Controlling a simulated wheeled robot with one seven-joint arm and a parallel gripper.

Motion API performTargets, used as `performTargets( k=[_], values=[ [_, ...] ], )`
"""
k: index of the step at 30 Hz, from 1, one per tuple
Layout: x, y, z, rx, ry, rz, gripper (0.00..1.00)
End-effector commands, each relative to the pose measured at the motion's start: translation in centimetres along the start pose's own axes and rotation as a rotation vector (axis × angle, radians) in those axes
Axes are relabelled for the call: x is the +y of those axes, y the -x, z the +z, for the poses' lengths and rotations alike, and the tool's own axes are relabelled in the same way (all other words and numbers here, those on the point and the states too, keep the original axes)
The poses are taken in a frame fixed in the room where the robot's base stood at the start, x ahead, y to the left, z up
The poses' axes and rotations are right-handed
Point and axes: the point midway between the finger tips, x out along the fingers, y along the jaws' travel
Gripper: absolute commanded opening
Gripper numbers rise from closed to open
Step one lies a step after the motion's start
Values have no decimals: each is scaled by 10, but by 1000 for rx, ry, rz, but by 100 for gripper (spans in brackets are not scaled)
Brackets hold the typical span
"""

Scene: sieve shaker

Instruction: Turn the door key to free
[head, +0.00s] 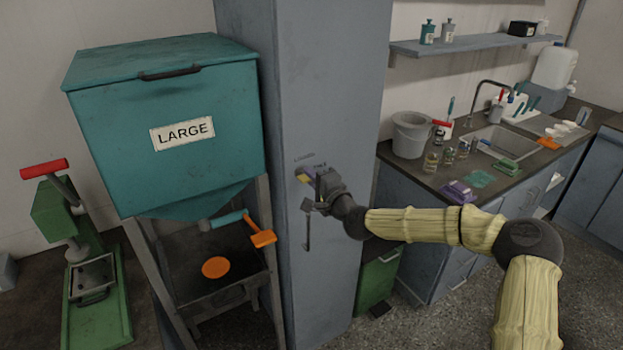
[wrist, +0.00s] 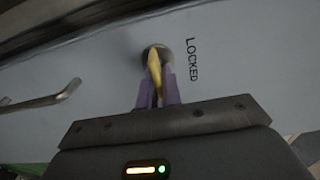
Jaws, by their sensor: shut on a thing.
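A tall grey-blue cabinet (head: 325,110) stands mid-picture in the head view. Its yellow key (head: 303,178) sits in a round lock on the door. In the wrist view the key (wrist: 155,75) is between the purple fingers of my gripper (wrist: 157,90), which are shut on it. The dark round lock (wrist: 155,53) shows behind the key, and the word LOCKED (wrist: 192,60) is printed to its right. My gripper (head: 312,180) also shows at the door in the head view. It partly hides the lock and the lettering there. A metal door handle (head: 307,228) hangs below the lock.
A teal hopper marked LARGE (head: 165,110) stands left of the cabinet, with an orange-handled lever (head: 262,238) near the door. A bench with a sink (head: 500,140), a grey bucket (head: 411,135) and several small jars is at right. A green bin (head: 378,280) stands low beside the cabinet.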

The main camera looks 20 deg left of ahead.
Motion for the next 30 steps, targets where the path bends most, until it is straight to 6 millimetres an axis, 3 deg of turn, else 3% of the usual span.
performTargets(
  k=[5, 6, 9, 20, 25, 30],
  values=[
    [1, 0, -1, 2, -3, 2, 0],
    [1, 0, -1, 2, -2, 2, 10],
    [1, 0, -1, 2, -2, 2, 28],
    [1, 2, -1, 1, 0, 0, 28],
    [1, 17, -1, 2, 2, 0, 28],
    [2, 43, -1, 2, 2, 0, 28]
  ],
)
